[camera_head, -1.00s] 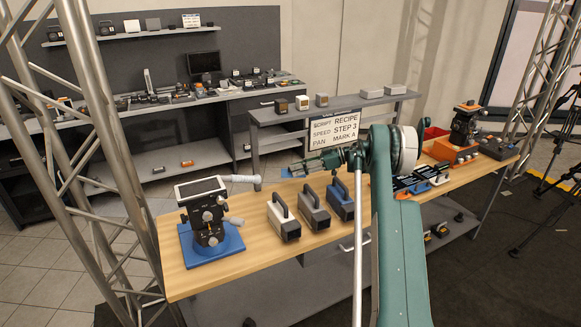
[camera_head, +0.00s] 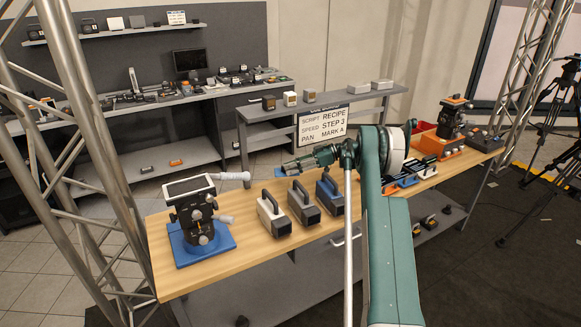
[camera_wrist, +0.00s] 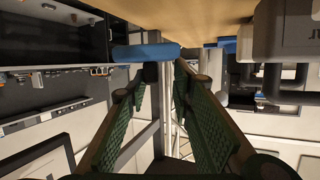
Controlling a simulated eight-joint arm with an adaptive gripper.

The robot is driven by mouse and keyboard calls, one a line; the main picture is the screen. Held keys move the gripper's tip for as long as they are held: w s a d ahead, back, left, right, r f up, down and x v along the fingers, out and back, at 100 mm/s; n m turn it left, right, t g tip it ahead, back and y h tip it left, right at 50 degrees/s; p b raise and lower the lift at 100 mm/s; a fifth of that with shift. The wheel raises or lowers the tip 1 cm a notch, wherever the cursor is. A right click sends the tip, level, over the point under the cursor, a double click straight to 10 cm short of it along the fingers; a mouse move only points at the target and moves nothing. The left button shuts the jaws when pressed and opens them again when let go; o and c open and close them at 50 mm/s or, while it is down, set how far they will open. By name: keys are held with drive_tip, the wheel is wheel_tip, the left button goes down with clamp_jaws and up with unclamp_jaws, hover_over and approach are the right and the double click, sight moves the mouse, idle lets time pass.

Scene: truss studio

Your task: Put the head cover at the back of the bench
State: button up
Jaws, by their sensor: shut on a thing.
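My gripper (camera_head: 287,167) reaches over the rear edge of the wooden bench (camera_head: 262,255) in the head view.
A black device (camera_head: 198,215) on a blue base stands at the bench's left end. White (camera_head: 273,214), grey (camera_head: 303,203) and blue (camera_head: 329,194) handled boxes stand in front of my gripper. A sign (camera_head: 322,128) stands behind. Bare wood lies left of the white box.

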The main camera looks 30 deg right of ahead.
drive_tip(key=shift+f+b, duration=0.5)
drive_tip(key=shift+f, duration=2.55)
drive_tip(key=shift+f+b, duration=0.3)
drive_tip(key=shift+f, duration=0.25)
drive_tip(key=o, duration=1)
drive_tip(key=shift+d, duration=0.15)
drive_tip(key=shift+v, duration=5.9)
drive_tip(key=shift+r, duration=0.1)
